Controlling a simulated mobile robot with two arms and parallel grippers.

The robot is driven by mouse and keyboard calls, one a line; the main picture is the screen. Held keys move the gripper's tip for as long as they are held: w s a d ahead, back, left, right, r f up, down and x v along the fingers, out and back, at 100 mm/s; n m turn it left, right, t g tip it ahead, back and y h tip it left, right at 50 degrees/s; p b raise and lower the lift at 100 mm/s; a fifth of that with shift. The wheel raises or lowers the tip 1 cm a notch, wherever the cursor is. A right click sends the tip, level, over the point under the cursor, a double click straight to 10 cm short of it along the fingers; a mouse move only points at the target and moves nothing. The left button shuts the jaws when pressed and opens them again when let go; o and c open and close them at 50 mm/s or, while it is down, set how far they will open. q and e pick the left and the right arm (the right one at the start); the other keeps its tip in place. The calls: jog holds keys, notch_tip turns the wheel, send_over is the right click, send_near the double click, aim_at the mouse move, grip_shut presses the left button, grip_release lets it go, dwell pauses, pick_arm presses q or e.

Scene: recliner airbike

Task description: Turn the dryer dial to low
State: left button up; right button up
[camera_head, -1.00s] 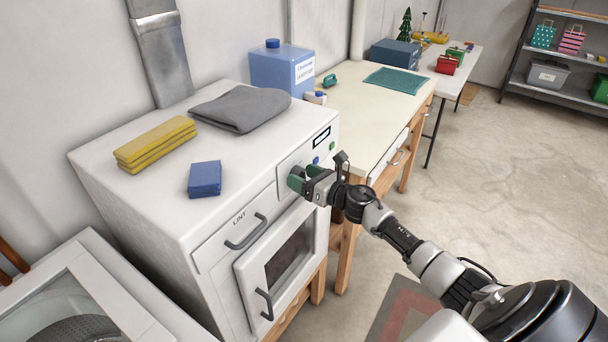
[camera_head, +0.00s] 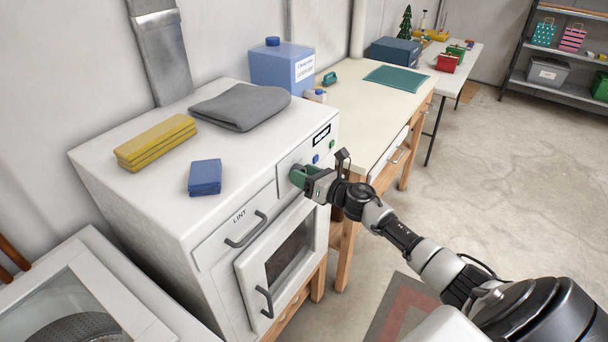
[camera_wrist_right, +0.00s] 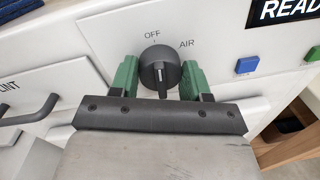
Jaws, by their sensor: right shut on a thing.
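The white dryer (camera_head: 200,235) stands with its control panel at the upper right of its front. In the right wrist view its dark grey dial (camera_wrist_right: 160,68) sits between the green fingers of my right gripper (camera_wrist_right: 159,78), which is shut on it. The dial's white mark points down in that view. The labels OFF and AIR show above the dial; any lower labels are hidden by my gripper. In the head view my right gripper (camera_head: 297,175) is at the panel and hides the dial. My left gripper is not in view.
A blue button (camera_wrist_right: 246,65) and a green button (camera_wrist_right: 313,54) sit right of the dial, below a dark display (camera_wrist_right: 285,10). A lint drawer handle (camera_head: 246,231) and door handle (camera_head: 265,302) stick out below. A wooden-legged table (camera_head: 352,110) stands close on the right.

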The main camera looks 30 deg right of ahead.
jog(key=m+p, duration=0.1)
jog(key=m, duration=0.4)
jog(key=shift+d+r+m+p, duration=0.1)
jog(key=shift+m+p, duration=0.2)
jog(key=shift+m, duration=0.1)
jog(key=m+g+p, duration=0.1)
jog(key=m, duration=0.5)
jog(key=shift+p, duration=0.4)
jog(key=m+y+p, duration=0.1)
jog(key=m, duration=0.4)
jog(key=shift+d, duration=0.1)
jog(key=shift+f+m+p, duration=0.15)
jog(key=shift+m+p, duration=0.1)
jog(key=shift+m, duration=1)
jog(key=shift+f+m+p, duration=0.1)
jog(key=shift+m+p, duration=0.1)
jog(key=shift+m, duration=1.05)
jog(key=o, duration=0.9)
